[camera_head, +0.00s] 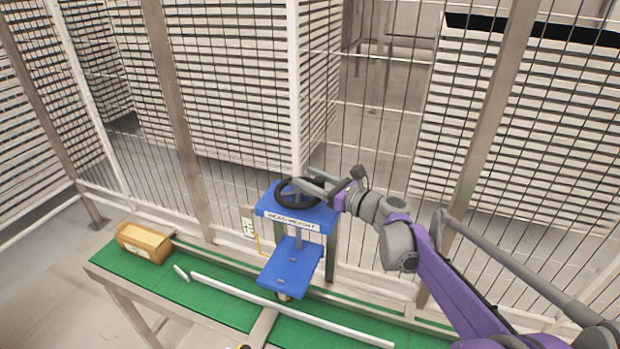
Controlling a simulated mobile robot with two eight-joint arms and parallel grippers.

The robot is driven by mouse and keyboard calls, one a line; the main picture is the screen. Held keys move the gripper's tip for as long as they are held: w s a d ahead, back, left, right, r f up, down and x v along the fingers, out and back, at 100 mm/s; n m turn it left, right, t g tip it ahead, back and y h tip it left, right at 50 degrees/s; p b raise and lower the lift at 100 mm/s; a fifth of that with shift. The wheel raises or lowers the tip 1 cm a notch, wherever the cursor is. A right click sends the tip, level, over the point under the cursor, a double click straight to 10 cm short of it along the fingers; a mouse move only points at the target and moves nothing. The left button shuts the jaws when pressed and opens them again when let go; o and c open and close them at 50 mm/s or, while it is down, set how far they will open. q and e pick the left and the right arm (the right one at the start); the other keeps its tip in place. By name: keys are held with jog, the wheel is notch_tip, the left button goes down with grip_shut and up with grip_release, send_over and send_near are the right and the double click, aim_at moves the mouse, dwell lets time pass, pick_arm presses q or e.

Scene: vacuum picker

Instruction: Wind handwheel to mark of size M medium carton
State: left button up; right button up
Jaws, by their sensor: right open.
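The black handwheel (284,203) lies flat on top of a blue head (325,213) labelled "HEAD HEIGHT". My right gripper (310,186) reaches in from the right and is open over the wheel's far right part. I cannot tell whether its fingers touch the rim. A small pale plate with marks (249,229) stands left of the blue head, with a thin yellow piece beside it. Its marks are too small to read. An open brown carton (143,242) sits at the left end of the green bench. My left gripper is not in view.
A lower blue plate (290,267) hangs under the head above the green bench (225,303). A long white rail (290,309) runs along the bench, with a short white piece (181,273) near the carton. A wire fence (235,150) stands close behind the head.

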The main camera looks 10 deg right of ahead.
jog(key=shift+c, duration=0.2)
grip_shut()
